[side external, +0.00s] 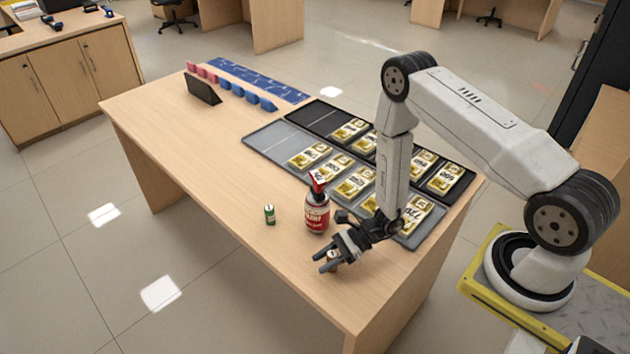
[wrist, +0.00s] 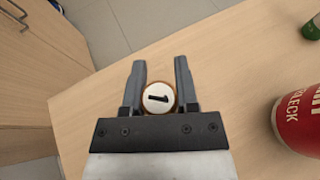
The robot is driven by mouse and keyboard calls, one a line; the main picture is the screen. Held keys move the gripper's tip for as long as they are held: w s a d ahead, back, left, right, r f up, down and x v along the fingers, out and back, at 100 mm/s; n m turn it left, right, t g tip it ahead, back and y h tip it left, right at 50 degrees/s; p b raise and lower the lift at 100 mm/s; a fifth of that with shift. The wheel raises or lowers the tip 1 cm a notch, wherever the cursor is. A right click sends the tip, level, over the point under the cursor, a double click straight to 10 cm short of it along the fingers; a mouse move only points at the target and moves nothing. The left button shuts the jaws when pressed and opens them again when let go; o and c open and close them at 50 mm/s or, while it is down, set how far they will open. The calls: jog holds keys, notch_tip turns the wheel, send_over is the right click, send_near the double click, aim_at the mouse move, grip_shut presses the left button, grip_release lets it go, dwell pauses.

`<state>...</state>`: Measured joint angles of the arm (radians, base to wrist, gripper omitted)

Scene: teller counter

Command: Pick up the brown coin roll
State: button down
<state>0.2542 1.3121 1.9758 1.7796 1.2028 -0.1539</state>
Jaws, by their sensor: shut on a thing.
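The brown coin roll (wrist: 159,98) stands between my gripper's fingers in the wrist view, with its pale round top marked "1" facing the camera. My gripper (wrist: 160,83) is shut on it, one dark finger on each side. In the side external view my gripper (side external: 325,261) is low over the near part of the counter. There the coin roll (side external: 333,256) is mostly hidden by the fingers. I cannot tell whether its lower end touches the counter.
A red and white bottle (side external: 317,213) stands close beside my gripper. A green roll (side external: 270,214) stands left of it. Trays of banknote bundles (side external: 262,133) lie behind on the wooden counter (side external: 200,180). The counter's front left is bare.

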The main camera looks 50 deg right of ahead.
notch_tip(320, 180, up, 9)
jog(key=shift+r, duration=0.2)
dwell(0.6)
dwell(1.0)
